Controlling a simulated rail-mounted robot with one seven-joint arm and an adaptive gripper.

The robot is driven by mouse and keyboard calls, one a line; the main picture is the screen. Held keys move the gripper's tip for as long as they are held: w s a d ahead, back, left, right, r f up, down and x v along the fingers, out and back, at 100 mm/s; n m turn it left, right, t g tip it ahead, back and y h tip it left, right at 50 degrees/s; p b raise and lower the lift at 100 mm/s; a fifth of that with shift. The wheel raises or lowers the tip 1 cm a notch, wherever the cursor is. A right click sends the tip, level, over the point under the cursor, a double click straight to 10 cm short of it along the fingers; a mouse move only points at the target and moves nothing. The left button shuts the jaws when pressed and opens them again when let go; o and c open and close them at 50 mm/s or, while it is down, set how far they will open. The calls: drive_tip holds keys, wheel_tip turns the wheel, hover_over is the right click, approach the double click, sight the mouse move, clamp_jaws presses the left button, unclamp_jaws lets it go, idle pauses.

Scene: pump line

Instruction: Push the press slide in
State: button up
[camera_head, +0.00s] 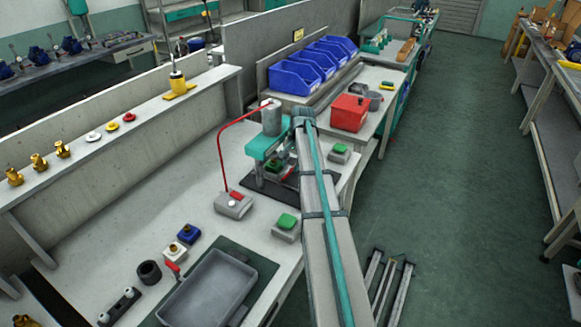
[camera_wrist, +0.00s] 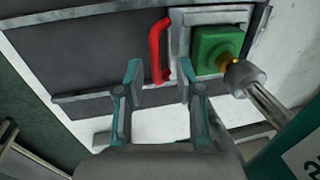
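The press (camera_head: 264,143), with a teal frame and a grey cylinder on top, stands on the bench in the head view. In the wrist view its slide (camera_wrist: 183,17) is a light plate carrying a green block (camera_wrist: 207,42) with a brass part. The slide's red handle (camera_wrist: 155,45) is a bar on its left side. A grey round press ram (camera_wrist: 243,76) is close to the brass part; contact is unclear. My gripper (camera_wrist: 160,70) is open, its fingertips apart on either side of the handle in the picture. I cannot tell whether they touch it. My arm partly hides the press in the head view.
Grey boxes with green buttons (camera_head: 286,224) (camera_head: 340,151) stand on both sides of the press. A grey tray (camera_head: 208,290) lies nearer. A red bin (camera_head: 349,113) and blue bins (camera_head: 297,77) are beyond.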

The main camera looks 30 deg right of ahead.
wheel_tip(320, 180, up, 10)
drive_tip(key=s, duration=0.1)
drive_tip(key=shift+s+d+r, duration=0.2)
drive_tip(key=shift+s+d, duration=0.15)
drive_tip(key=shift+d, duration=0.1)
drive_tip(key=shift+w+d, duration=0.1)
